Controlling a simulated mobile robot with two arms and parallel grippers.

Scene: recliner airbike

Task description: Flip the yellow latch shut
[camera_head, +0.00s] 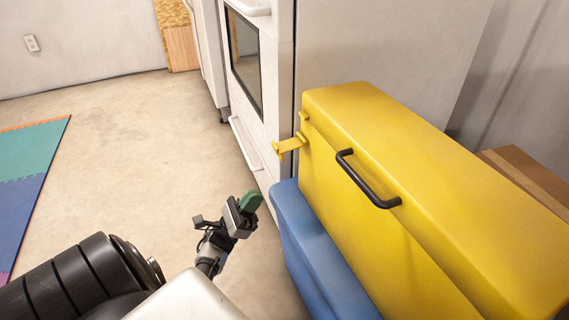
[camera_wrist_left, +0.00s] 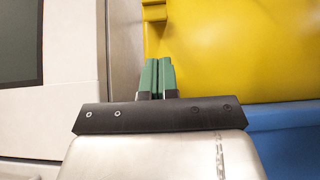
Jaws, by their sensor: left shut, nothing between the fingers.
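The yellow latch (camera_head: 290,145) sticks out sideways from the left end of the yellow case (camera_head: 420,150) in the head view, standing away from the case side. A yellow piece at the top edge of the left wrist view (camera_wrist_left: 154,12) looks like part of the latch or its mount. My left gripper (camera_head: 250,201) is shut and empty, with green fingertips, below and left of the latch and apart from it. The shut fingertips also show in the left wrist view (camera_wrist_left: 157,75), in front of the yellow case side. My right gripper is not in view.
The yellow case has a black handle (camera_head: 368,181) and rests by a blue box (camera_head: 315,255). A white oven (camera_head: 262,80) and cabinet stand behind. A brown box (camera_head: 530,170) is at the right. The floor (camera_head: 130,140) at left is clear, with a coloured mat (camera_head: 30,170).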

